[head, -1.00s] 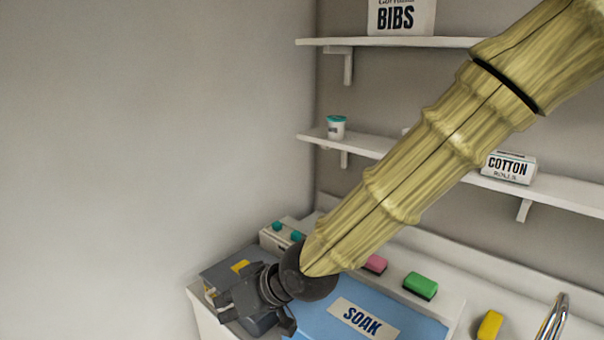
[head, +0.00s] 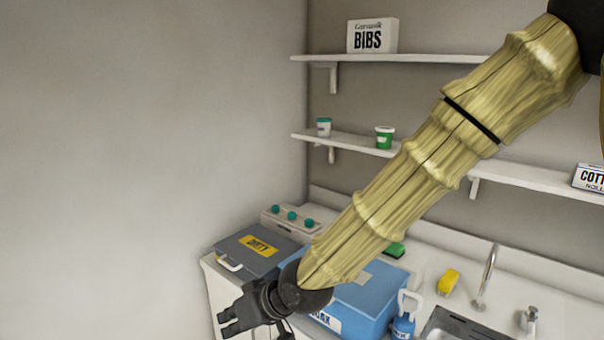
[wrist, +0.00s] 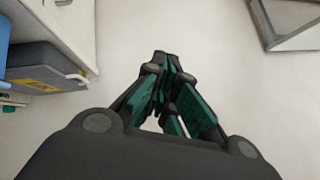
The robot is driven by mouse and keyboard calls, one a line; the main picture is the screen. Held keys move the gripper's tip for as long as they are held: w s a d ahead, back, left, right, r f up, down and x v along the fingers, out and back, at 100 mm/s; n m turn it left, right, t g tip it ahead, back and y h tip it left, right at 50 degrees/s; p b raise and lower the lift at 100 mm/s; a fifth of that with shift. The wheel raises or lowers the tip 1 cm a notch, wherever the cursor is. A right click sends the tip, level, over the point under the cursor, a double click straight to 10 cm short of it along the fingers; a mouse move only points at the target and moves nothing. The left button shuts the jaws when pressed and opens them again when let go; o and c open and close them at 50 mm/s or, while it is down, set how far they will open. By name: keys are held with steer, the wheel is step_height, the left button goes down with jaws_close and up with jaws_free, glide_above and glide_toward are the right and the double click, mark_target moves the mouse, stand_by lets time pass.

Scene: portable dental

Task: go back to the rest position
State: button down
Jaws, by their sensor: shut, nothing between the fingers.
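My gripper (head: 228,325) is at the lower left of the head view, at the end of my bamboo-patterned arm. It is in front of the counter's left end, near the grey box. In the wrist view my gripper (wrist: 168,62) has its dark fingers with green pads drawn together, with nothing held. Pale floor shows beyond the fingertips.
A grey box (head: 285,249) labelled DIRTY and a blue SOAK box (head: 368,302) stand on the counter. A blue bottle (head: 403,326), a yellow sponge (head: 449,281) and a tap (head: 487,272) are to the right. Shelves (head: 400,58) hang behind. Open floor lies below my gripper.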

steer(key=s+d+f+m+h, duration=0.1)
steer(key=s+d+f+m, duration=0.1)
steer(key=d+f, duration=0.5)
steer(key=s+d+f+m+g+h, duration=0.1)
steer(key=d+f, duration=0.2)
steer(key=f, duration=0.7)
steer(key=s+d+f+m+h, duration=0.1)
steer(key=s+d+f+m, duration=0.1)
steer(key=d+f, duration=0.5)
steer(key=s+d+f+m+g+h, duration=0.2)
steer(key=s+d+f+h, duration=0.3)
steer(key=s+d+f, duration=1.3)
steer(key=s+d+m, duration=0.1)
steer(key=s+d, duration=0.1)
steer(key=shift+s+f+g, duration=0.3)
steer(key=shift+s+f, duration=0.05)
